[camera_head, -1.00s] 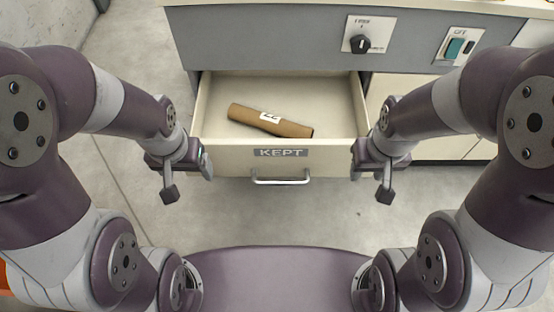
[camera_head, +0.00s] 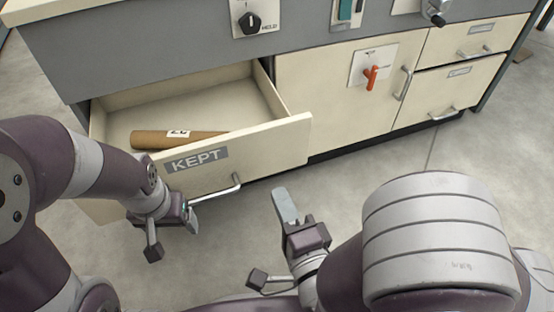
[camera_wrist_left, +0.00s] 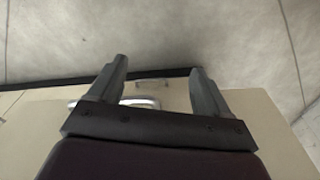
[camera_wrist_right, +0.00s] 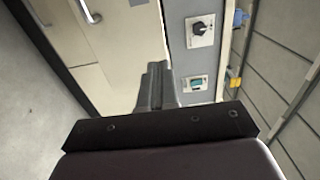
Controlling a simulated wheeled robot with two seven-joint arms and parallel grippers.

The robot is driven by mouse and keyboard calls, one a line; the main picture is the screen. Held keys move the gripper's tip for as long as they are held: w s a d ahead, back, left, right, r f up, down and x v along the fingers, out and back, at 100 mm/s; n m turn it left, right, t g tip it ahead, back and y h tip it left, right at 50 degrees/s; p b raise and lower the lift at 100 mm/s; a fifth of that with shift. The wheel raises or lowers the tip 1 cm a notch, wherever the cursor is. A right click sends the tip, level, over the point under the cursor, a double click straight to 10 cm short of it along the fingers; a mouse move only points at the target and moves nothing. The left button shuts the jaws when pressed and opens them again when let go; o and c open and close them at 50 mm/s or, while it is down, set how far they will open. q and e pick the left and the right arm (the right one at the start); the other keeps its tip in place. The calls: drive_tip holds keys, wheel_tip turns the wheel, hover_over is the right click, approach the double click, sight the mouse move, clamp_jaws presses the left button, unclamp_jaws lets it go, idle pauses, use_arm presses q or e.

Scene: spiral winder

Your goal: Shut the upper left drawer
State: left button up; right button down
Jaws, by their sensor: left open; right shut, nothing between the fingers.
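The upper left drawer (camera_head: 130,104), cream with a KEPT label (camera_head: 196,160), stands pulled out of the grey-and-cream cabinet. A brown cardboard tube (camera_head: 165,140) with a white tag lies in it. The drawer's silver bar handle (camera_head: 217,191) is on its front. My left gripper (camera_head: 190,214) is in front of the drawer front, left of the handle; its fingers are open in the left wrist view (camera_wrist_left: 158,70), with a bar handle showing behind them. Contact cannot be told. My right gripper (camera_head: 282,203) is shut and empty, right of the drawer; it also shows in the right wrist view (camera_wrist_right: 157,72).
To the right are a cabinet door with a red switch (camera_head: 371,76) and two small shut drawers (camera_head: 458,88). A black knob (camera_head: 250,22) is on the grey panel above the open drawer. Bare floor (camera_head: 345,180) lies in front of the cabinet.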

drive_tip(key=b, duration=0.2)
approach(252, 134)
drive_tip(key=p+x, duration=0.1)
drive_tip(key=x, duration=0.5)
drive_tip(key=shift+w+a, duration=0.1)
drive_tip(key=shift+w, duration=0.25)
drive_tip(key=shift+w, duration=0.15)
